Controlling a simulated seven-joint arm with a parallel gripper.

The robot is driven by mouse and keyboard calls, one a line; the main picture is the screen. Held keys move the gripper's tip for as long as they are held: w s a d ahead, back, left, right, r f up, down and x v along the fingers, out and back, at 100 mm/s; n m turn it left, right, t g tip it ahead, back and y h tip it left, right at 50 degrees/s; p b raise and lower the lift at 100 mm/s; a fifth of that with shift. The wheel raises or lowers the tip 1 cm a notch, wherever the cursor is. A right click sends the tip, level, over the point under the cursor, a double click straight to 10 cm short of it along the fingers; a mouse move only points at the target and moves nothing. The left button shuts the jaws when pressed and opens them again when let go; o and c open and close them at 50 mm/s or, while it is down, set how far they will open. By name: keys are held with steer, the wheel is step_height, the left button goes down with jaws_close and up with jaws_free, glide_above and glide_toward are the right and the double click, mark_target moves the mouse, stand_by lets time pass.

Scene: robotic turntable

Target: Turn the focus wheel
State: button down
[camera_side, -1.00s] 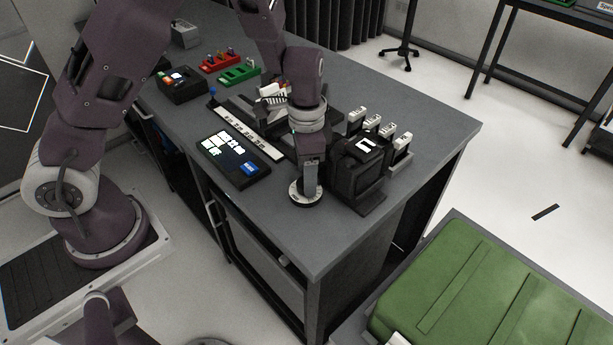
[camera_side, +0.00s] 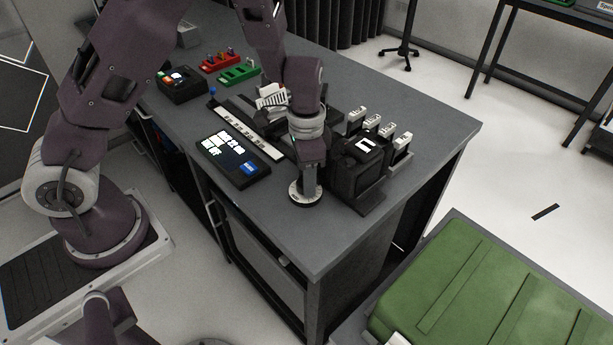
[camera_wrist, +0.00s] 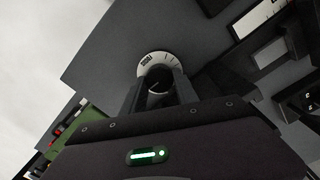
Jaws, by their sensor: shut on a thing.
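The focus wheel (camera_side: 305,195) is a round dial with a pale, marked ring and a dark rim, near the front edge of the grey table. It also shows in the wrist view (camera_wrist: 150,62), past the fingers. My gripper (camera_side: 306,185) points down onto it from above. In the wrist view my gripper (camera_wrist: 160,88) has its two dark fingers around the dark middle of the wheel, shut on it. The fingers hide part of the dial, and the exact contact is hard to see.
A black boxy device (camera_side: 358,170) stands close to the right of the wheel. A dark panel with lit tiles (camera_side: 232,152) lies to the left. White-topped blocks (camera_side: 379,127) stand behind the device. The grey table (camera_side: 280,232) is bare in front of the wheel.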

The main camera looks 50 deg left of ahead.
steer(key=n, duration=0.3)
steer(key=shift+n, duration=0.3)
steer(key=n, duration=0.3)
steer(key=shift+a+r+n, duration=0.1)
steer(key=shift+n, duration=0.3)
steer(key=n, duration=0.5)
steer(key=shift+n, duration=0.4)
steer(key=shift+w+n, duration=0.1)
steer(key=shift+n, duration=0.2)
steer(key=c, duration=0.9)
jaws_free()
step_height(320, 180, up, 7)
steer(key=shift+a, duration=0.1)
steer(key=shift+r, duration=0.15)
